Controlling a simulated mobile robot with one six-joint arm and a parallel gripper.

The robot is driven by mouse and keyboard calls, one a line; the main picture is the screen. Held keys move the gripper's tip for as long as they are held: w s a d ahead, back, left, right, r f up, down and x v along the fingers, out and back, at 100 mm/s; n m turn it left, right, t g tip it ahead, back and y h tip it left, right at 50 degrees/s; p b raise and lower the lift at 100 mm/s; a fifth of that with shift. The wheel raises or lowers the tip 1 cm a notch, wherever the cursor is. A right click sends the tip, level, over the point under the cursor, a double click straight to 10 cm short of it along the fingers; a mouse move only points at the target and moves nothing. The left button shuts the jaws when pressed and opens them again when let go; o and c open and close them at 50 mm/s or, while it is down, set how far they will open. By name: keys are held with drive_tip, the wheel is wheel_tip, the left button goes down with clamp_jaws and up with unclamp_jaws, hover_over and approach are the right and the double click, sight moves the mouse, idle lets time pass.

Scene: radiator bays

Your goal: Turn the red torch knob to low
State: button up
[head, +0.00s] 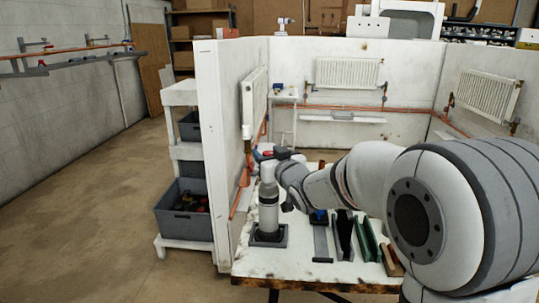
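A grey and white canister (268,207), which looks like the torch body, stands upright in a dark square holder (268,238) at the left of the workbench. A small dark red part (282,152) shows near its top; I cannot tell whether it is the torch knob or which setting it points to. My arm reaches in from the right, and its gripper end (275,158) is at the top of the canister. The fingers are too small and overlapped to tell open from shut, or whether they touch the knob.
Dark and green strips (366,240) lie on the workbench (305,270) right of the canister, under my arm. A white partition wall (225,150) stands close on the left. A shelf with grey bins (184,222) is beyond it. Radiators (346,73) hang behind.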

drive_tip(key=c, duration=0.9)
drive_tip(key=shift+o, duration=0.2)
drive_tip(key=shift+r+n+y+p, duration=0.2)
drive_tip(key=shift+n+y+p, duration=0.15)
drive_tip(key=shift+p, duration=0.2)
drive_tip(key=shift+f+n+g+y, duration=0.1)
drive_tip(key=shift+n+g+y, duration=0.15)
drive_tip(key=shift+g+y, duration=0.2)
drive_tip(key=shift+f, duration=0.1)
drive_tip(key=o, duration=1)
drive_tip(key=shift+c, duration=0.2)
drive_tip(key=v, duration=0.7)
drive_tip(key=shift+s+d, duration=0.3)
